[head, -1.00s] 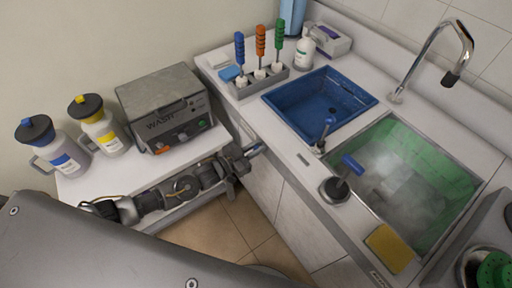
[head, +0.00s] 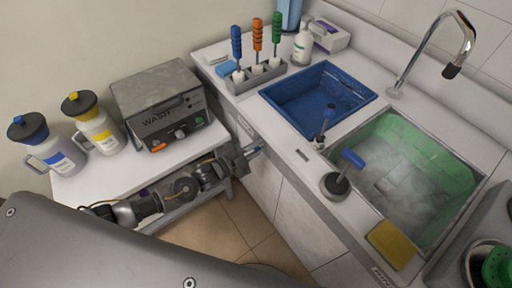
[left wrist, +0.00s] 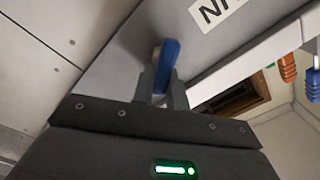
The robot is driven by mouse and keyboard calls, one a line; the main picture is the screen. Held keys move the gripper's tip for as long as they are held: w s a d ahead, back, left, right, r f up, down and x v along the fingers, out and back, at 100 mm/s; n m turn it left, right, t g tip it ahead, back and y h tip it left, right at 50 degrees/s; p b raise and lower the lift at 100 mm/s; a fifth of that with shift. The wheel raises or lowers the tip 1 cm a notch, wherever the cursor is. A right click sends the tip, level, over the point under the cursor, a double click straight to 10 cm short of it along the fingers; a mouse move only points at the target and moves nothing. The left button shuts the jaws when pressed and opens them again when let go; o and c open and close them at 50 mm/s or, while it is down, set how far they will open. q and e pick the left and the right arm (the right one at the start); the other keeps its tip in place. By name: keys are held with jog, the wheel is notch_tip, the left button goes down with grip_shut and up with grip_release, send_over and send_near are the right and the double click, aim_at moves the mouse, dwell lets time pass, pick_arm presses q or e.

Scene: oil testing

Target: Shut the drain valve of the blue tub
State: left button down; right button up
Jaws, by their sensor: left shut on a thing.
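The blue tub (head: 312,92) is set into the white counter, left of the green-walled tub. My left gripper (head: 252,152) is low at the counter's front face, below the blue tub. In the left wrist view its two fingers (left wrist: 161,85) are shut on a blue handle (left wrist: 170,55), which stands out from a pale panel. I take this handle for the drain valve; its body and how far it is turned are hidden. In the head view only a bit of blue shows at the fingertips. My right gripper is not in view.
An orange handle (left wrist: 287,68) and another blue one hang at the right in the left wrist view. A green-walled tub (head: 455,163) holds cloudy liquid. A side table (head: 80,187) carries two jugs and a grey wash unit (head: 160,103). Tiled floor lies between.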

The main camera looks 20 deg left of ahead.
pick_arm(q)
jog(key=m, duration=0.2)
jog(key=f+m+b, duration=0.1)
jog(key=m, duration=0.2)
jog(key=shift+s+d, duration=0.15)
jog(key=shift+f+m, duration=0.1)
jog(key=shift+m, duration=0.9)
jog(key=shift+b, duration=0.3)
jog(key=c, duration=1.4)
grip_release()
jog(key=b+v, duration=0.2)
jog(key=v, duration=0.8)
jog(key=shift+s+a, duration=0.25)
jog(key=shift+s, duration=0.05)
